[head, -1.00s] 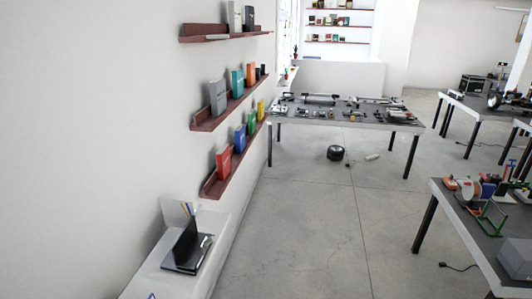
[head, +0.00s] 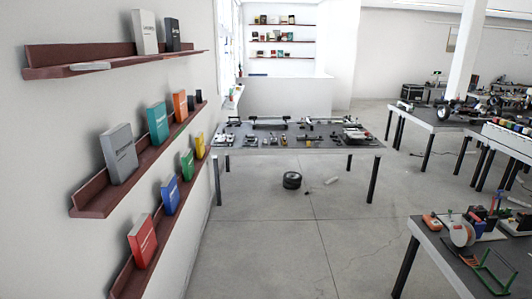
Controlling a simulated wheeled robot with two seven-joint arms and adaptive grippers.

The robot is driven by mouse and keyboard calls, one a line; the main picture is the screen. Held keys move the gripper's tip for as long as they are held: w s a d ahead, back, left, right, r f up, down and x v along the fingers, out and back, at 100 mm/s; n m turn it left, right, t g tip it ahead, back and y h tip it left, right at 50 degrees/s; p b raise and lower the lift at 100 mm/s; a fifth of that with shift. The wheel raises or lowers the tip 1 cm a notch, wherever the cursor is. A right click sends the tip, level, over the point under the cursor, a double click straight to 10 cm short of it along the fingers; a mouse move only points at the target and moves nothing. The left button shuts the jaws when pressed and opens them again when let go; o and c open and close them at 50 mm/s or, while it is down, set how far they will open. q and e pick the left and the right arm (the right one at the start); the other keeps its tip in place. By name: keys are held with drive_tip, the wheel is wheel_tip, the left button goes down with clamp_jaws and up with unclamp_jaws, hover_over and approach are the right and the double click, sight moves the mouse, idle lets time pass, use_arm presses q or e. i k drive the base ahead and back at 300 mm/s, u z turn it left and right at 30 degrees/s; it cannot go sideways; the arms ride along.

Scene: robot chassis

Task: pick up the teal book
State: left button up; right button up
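The teal book (head: 157,124) stands upright on the middle wall shelf (head: 92,205) at the left of the head view. It sits between a grey book (head: 119,153) nearer to me and an orange book (head: 180,106) farther along. Its cover faces out into the room. Neither of my grippers shows in the head view.
The upper shelf (head: 66,72) holds a white book (head: 145,32) and a dark one. The lower shelf (head: 128,281) holds red, blue, green and yellow books. A table with tools (head: 255,151) stands ahead, another table (head: 405,262) at right. The floor (head: 270,235) between is mostly clear.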

sight(156, 113)
drive_tip(key=u, duration=0.05)
drive_tip(key=i, duration=1.85)
drive_tip(key=u, duration=1.15)
drive_tip(key=i, duration=1.2)
drive_tip(key=u, duration=1)
